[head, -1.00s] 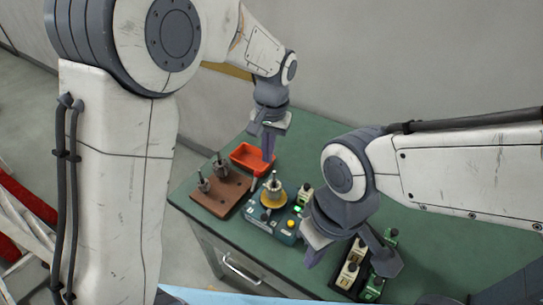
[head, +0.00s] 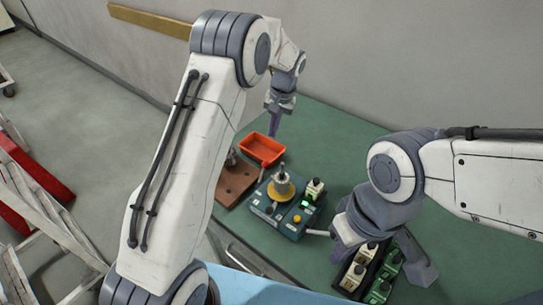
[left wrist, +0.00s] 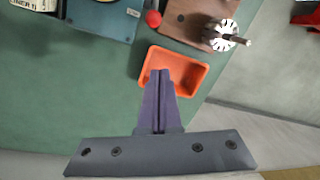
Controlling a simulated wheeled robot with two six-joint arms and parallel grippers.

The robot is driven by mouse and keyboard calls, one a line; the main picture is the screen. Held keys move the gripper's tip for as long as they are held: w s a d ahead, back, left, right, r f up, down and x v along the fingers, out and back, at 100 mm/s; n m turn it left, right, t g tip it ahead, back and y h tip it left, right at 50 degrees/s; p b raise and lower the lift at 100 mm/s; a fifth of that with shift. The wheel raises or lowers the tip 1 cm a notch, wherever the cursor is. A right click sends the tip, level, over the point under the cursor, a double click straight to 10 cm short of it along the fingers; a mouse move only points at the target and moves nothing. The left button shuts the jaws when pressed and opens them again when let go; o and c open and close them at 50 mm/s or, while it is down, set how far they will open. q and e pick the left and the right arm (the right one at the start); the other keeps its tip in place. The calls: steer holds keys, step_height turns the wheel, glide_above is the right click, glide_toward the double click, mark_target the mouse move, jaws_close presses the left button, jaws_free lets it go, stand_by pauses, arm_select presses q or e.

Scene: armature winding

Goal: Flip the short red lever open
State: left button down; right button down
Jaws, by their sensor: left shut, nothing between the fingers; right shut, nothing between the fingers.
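The short red lever shows as a small red ball knob (left wrist: 153,18) in the left wrist view, at the edge of the teal machine (left wrist: 100,18). My left gripper (head: 273,133) is shut and empty, beyond the machine by the orange tray's back edge. In the left wrist view its closed fingers (left wrist: 160,75) overlap the tray, apart from the red knob. My right gripper (head: 338,254) is shut and empty, to the machine's right.
An orange tray (head: 262,149) lies behind the machine. A brown wooden block (head: 236,183) is at its left, partly hidden by my left arm; in the wrist view it holds a slotted armature (left wrist: 220,36). A black rack (head: 349,283) with white and green blocks is at front right.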

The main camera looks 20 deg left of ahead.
mark_target(262, 175)
arm_select(q)
steer(key=f, duration=0.3)
steer(key=a+f+p, duration=0.1)
steer(key=f, duration=0.2)
steer(key=f+p, duration=0.1)
steer(key=f, duration=0.2)
steer(key=shift+s+a+f, duration=0.2)
steer(key=shift+a+f, duration=0.05)
steer(key=shift+s+d+r+p, duration=0.1)
steer(key=shift+s+r+p, duration=0.2)
steer(key=shift+s, duration=0.3)
steer(key=shift+s+d+r+p, duration=0.15)
steer(key=shift+s+p, duration=0.25)
steer(key=shift+s, duration=0.15)
steer(key=shift+s+d+r+p, duration=0.1)
steer(key=shift+s+r+p, duration=0.2)
steer(key=shift+s, duration=0.3)
